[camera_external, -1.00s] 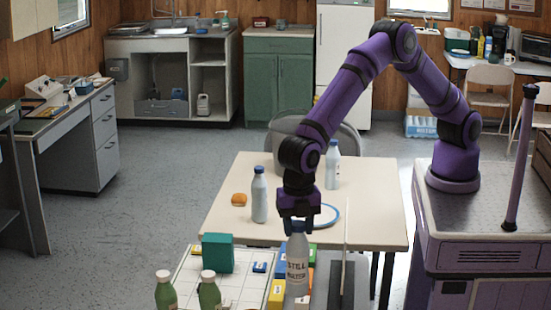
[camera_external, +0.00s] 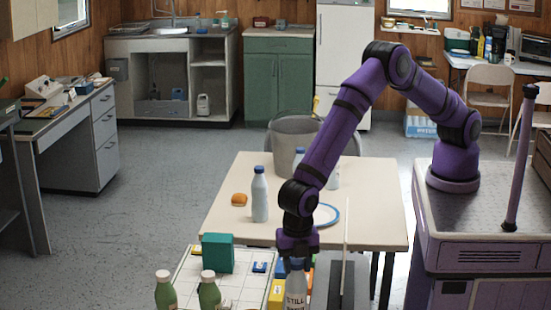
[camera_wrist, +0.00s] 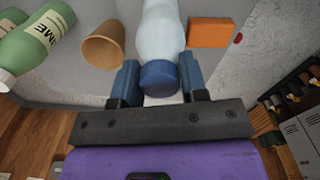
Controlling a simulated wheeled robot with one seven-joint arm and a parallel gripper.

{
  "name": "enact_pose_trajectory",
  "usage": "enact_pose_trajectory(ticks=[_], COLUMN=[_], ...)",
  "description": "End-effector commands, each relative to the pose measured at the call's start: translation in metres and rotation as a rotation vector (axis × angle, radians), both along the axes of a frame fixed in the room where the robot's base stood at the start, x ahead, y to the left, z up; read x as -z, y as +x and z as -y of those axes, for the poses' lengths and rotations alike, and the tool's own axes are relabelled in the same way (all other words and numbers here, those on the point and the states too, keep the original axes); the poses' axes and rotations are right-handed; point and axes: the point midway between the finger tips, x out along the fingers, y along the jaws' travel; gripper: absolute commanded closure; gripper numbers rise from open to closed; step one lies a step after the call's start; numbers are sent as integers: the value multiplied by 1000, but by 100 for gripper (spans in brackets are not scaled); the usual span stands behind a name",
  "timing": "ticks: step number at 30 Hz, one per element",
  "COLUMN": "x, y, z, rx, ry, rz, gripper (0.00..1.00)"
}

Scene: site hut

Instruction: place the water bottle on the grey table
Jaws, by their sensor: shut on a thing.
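My gripper (camera_external: 297,258) points down at the near edge of the external view. It is shut on the clear water bottle (camera_external: 296,288) near its top. The bottle is upright, with "STILL" on its label, and its base is cut off by the frame. In the wrist view the water bottle (camera_wrist: 160,35) has a blue cap and sits between both fingers of my gripper (camera_wrist: 158,80). A pale grey surface (camera_wrist: 222,68) shows around it there. I cannot tell which table is the grey one, or whether the bottle touches anything below.
A beige table (camera_external: 375,200) bears a bottle (camera_external: 260,200), an orange item (camera_external: 239,200) and a blue-rimmed plate (camera_external: 328,214). Near my gripper are a teal box (camera_external: 217,252), green bottles (camera_external: 209,292), yellow boxes (camera_external: 277,292) and, in the wrist view, a tan cup (camera_wrist: 103,47).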

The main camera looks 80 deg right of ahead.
Motion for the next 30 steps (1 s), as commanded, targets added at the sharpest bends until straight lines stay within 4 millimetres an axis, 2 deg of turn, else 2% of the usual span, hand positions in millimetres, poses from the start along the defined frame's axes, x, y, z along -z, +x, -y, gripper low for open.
enact_pose_trajectory(ticks=[4,15,16,19,30], x=[19,23,24,23,19], y=[0,0,0,0,0], z=[0,0,0,0,0], rx=[-2,-1,-1,-1,0], ry=[-1,0,0,0,0], rz=[-1,0,-1,0,0], gripper=[100,100,58,35,34])
